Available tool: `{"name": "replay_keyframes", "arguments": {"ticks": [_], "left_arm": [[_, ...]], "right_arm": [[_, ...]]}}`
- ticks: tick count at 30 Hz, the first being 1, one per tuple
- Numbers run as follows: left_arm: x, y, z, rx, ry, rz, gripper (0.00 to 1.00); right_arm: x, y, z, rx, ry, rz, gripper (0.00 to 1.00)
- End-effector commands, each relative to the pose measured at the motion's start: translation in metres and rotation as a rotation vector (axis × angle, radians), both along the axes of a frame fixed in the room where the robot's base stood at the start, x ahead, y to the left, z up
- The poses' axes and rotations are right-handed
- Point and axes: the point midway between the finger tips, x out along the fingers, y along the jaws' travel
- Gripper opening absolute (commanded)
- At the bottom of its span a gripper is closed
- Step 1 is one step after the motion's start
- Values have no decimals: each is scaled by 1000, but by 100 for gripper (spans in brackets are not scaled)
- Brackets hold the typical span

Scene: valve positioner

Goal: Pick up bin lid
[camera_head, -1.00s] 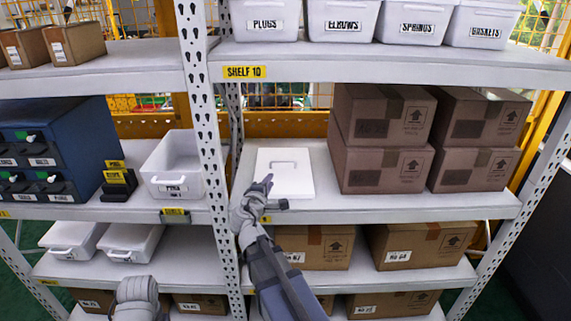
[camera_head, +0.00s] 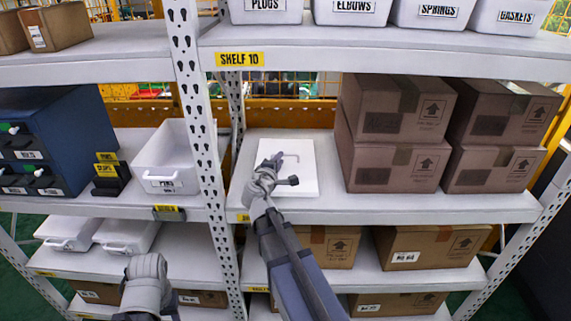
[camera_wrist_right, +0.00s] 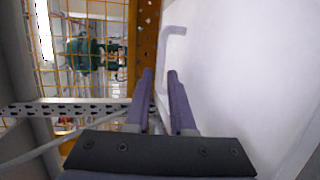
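The white bin lid (camera_head: 306,178) lies flat on the middle shelf, right of the upright post, with its thin handle on top. My right gripper (camera_head: 285,170) is over the lid's left part in the head view, close to the handle.
Stacked brown boxes (camera_head: 395,120) stand right of the lid. The perforated post (camera_head: 198,120) is close to my right arm's left. An open white bin (camera_head: 165,165) stands beyond the post. The shelf above (camera_head: 400,55) limits the height.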

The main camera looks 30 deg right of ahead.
Motion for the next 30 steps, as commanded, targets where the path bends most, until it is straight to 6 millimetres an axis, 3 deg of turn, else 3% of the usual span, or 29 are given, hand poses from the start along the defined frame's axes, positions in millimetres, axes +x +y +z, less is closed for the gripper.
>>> {"name": "replay_keyframes", "arguments": {"ticks": [5,14,21,27,30], "left_arm": [[0,0,-2,0,0,0,50],[0,0,-11,0,0,0,50],[0,0,-11,0,0,0,50],[0,0,-11,0,0,0,50],[0,0,-11,0,0,0,50]], "right_arm": [[6,-5,-2,1,-1,0,22],[36,-31,-11,1,-1,-1,22],[37,-33,-11,0,0,1,22],[37,-33,-11,1,-1,1,2],[37,-33,-11,1,-1,1,0]]}}
